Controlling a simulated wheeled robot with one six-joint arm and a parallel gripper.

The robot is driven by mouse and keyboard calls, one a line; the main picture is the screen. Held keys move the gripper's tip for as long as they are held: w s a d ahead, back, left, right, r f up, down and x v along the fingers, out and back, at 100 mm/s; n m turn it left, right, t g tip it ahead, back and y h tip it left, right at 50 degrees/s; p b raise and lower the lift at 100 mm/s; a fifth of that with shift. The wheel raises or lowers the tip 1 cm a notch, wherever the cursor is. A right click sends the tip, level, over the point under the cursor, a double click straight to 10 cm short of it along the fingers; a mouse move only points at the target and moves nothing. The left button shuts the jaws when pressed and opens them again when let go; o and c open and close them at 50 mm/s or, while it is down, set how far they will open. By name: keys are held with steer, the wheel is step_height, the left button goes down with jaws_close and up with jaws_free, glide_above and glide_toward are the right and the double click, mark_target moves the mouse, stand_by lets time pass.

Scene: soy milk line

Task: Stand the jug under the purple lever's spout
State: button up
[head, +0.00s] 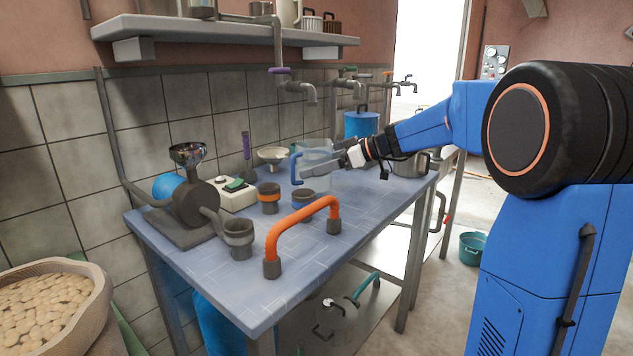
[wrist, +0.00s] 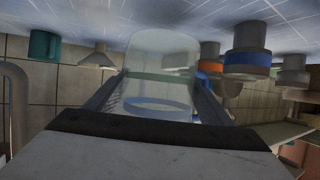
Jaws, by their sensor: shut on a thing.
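The clear jug (head: 318,153) with a blue handle is over the back part of the blue-tiled table in the head view. My gripper (head: 328,166) is shut on the jug from the right. In the wrist view the jug (wrist: 160,62) stands between the two fingers (wrist: 160,100), seen upside down. The purple lever (head: 281,71) sits on a wall tap, and its grey spout (head: 310,96) points down above the jug in the head picture. I cannot tell whether they line up in depth. The jug's base is partly hidden, so I cannot tell whether it touches the table.
A blue-banded cup (head: 302,198) and an orange-banded cup (head: 268,197) stand near the jug. An orange arched handle (head: 303,225) is at the table's front edge. A grinder (head: 195,200) and a funnel (head: 272,156) are also there. Taps with green and orange levers lie further right.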

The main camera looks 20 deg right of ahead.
mark_target(317, 179)
steer(key=shift+f, duration=1.9)
steer(key=o, duration=1.2)
steer(key=v, duration=1.2)
